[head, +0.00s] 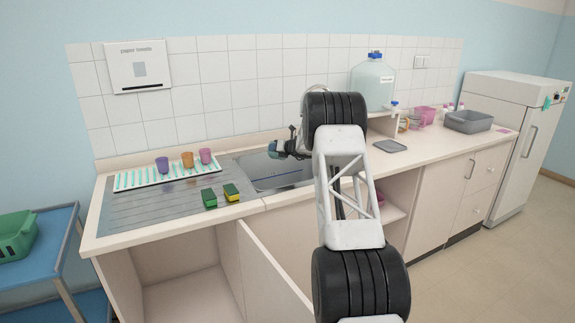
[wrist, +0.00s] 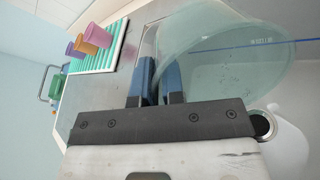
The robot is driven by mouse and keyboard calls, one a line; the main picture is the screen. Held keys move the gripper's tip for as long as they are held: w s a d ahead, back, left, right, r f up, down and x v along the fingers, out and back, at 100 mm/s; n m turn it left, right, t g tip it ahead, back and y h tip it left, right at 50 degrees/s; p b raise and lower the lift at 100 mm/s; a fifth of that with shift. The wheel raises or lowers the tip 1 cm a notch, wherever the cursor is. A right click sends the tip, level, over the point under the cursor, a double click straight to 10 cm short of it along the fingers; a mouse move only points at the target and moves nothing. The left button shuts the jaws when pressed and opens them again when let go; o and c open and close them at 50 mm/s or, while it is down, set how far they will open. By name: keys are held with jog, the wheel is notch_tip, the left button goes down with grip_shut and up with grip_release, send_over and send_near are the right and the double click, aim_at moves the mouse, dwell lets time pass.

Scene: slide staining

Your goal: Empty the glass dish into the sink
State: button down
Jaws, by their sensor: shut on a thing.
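The glass dish (wrist: 222,48) is clear and greenish, and fills the upper part of the wrist view. Small drops or specks show on its glass. My gripper (wrist: 158,70) is shut on the edge of the dish with its blue fingers. In the head view the dish (head: 272,149) is a small bluish shape at the end of my gripper (head: 287,147), over the back left part of the sink (head: 270,174). It looks tilted on its side. I cannot tell whether any liquid is in it. My arm hides the sink's right part.
A striped mat (head: 135,178) with a purple cup (head: 162,164), an orange cup (head: 187,160) and a pink cup (head: 206,156) lies left of the sink. Two sponges (head: 209,199) lie on the front of the drainboard. A large bottle (head: 373,82) stands on a shelf behind my arm.

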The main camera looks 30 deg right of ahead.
jog(key=shift+w, duration=0.1)
jog(key=shift+w+a+f+g+h, duration=0.1)
jog(key=shift+w+a+g+h, duration=0.25)
jog(key=shift+w+g, duration=0.25)
jog(key=shift+w+a+f+g+h, duration=0.25)
jog(key=shift+w+f+g+h, duration=0.15)
jog(key=shift+g, duration=0.3)
jog(key=shift+w+a+f+g+h, duration=0.25)
jog(key=shift+f+g+h, duration=0.15)
jog(key=shift+g, duration=0.3)
jog(key=w+a+f+g+h, duration=0.3)
jog(key=w+f+g+h, duration=0.2)
jog(key=g, duration=0.3)
jog(key=shift+w+a+f+n, duration=0.3)
jog(key=shift+w+a+f, duration=0.1)
jog(key=shift+w, duration=0.2)
dwell(0.7)
jog(key=shift+w+a+g+h+p, duration=0.3)
jog(key=shift+w+g+h, duration=0.1)
jog(key=shift+g, duration=0.2)
